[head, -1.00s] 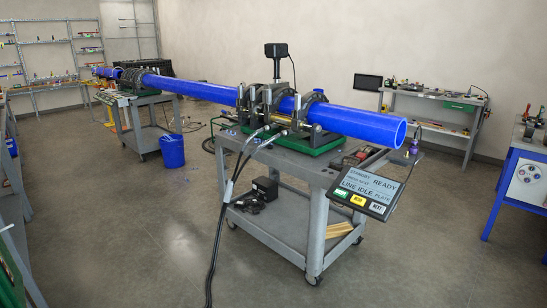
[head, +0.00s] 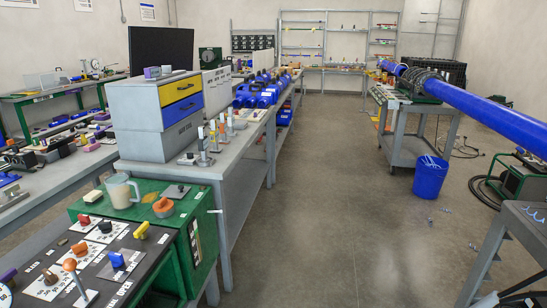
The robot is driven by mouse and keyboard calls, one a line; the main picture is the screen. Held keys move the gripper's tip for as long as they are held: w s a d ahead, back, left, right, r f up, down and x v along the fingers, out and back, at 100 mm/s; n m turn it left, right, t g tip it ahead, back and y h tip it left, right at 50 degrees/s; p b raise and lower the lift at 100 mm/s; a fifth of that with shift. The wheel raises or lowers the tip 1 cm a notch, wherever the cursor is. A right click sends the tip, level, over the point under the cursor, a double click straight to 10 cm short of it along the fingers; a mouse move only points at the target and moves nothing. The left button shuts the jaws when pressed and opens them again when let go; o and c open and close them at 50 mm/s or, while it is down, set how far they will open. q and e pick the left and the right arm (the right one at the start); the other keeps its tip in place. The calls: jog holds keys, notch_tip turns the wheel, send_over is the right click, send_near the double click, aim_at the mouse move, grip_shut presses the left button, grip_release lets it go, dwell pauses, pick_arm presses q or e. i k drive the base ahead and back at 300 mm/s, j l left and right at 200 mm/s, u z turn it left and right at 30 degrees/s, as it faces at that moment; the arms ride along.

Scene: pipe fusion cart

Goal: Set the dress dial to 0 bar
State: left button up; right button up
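A dark panel with several coloured knobs and levers stands at the lower left of the head view. On it are a red knob (head: 83,219), an orange knob (head: 79,248), a blue knob (head: 117,259), a yellow handle (head: 141,230) and an orange-topped lever (head: 71,266). Another orange knob (head: 163,205) sits on the green cabinet top behind it. Labels are too small to read, so I cannot tell which is the dress dial or where it points. Neither of my grippers is in view.
A grey bench (head: 231,143) with a drawer unit (head: 159,118) runs back beside the panel. A clear jug (head: 121,191) stands on the green cabinet (head: 205,235). The floor (head: 335,185) is open up to a blue bucket (head: 430,178) and the blue pipe (head: 480,104).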

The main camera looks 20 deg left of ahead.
aim_at(105, 227)
jog(key=i+j+u, duration=0.1)
jog(key=i+u, duration=0.15)
jog(key=i, duration=0.25)
jog(key=i+u, duration=0.3)
jog(key=i, duration=0.15)
jog(key=i+l+u, duration=0.25)
jog(key=i, duration=0.25)
jog(key=i+l+u, duration=0.1)
jog(key=i+u, duration=0.2)
jog(key=i, duration=0.2)
